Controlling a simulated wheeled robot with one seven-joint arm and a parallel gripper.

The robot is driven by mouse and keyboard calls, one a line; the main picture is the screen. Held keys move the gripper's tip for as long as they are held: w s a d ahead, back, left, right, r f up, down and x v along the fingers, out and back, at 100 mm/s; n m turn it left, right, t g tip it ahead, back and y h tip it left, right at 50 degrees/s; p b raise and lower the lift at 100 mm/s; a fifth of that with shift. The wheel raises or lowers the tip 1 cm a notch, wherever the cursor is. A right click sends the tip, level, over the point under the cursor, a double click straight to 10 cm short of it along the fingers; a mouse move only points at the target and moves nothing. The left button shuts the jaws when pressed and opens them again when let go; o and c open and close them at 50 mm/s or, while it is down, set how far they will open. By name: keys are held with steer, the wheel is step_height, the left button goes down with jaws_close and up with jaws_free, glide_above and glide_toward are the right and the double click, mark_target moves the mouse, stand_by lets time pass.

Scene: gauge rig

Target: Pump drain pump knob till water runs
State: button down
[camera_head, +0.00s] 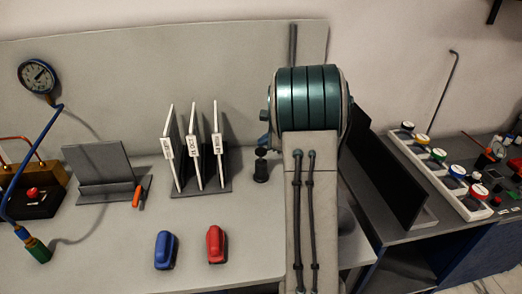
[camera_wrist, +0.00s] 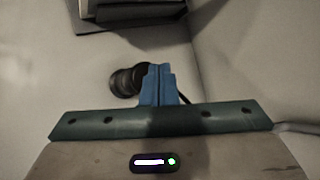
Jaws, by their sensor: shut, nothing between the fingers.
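A small black knob (camera_head: 261,165), which looks like the drain pump knob, stands on the grey bench to the right of the card rack. In the wrist view the dark round knob (camera_wrist: 124,82) lies just left of my gripper's blue fingers (camera_wrist: 158,84), partly covered by them. My gripper (camera_head: 264,141) is shut and empty. In the head view its fingers show beside my wrist, just above the knob. I cannot tell whether the fingers touch the knob. No running water is visible.
A rack with several white cards (camera_head: 193,150) stands close left of the knob. A blue block (camera_head: 166,250) and a red block (camera_head: 216,245) lie in front. A gauge (camera_head: 37,77) with a blue hose is far left. A black panel (camera_head: 383,165) stands right of my arm.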

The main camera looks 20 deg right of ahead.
mark_target(264, 151)
steer(key=shift+r+p, duration=1.75)
steer(key=shift+r, duration=0.8)
stand_by(0.7)
steer(key=s+a+r+n+g, duration=0.2)
steer(key=s+a+r+n, duration=0.1)
steer(key=s+a+n, duration=0.3)
steer(key=s+a+r+n+g, duration=0.15)
steer(key=s+a+n, duration=0.25)
steer(key=s+a, duration=0.45)
steer(key=s+a+n+g+h, duration=0.1)
steer(key=s+a+n+h, duration=0.1)
steer(key=s+n, duration=0.4)
steer(key=s+a+n+h, duration=0.2)
steer(key=s+n, duration=0.4)
steer(key=s, duration=0.7)
steer(key=shift+a+f+g, duration=0.15)
steer(key=shift+f+g, duration=0.2)
steer(key=shift+f, duration=0.05)
steer(key=shift+s, duration=0.1)
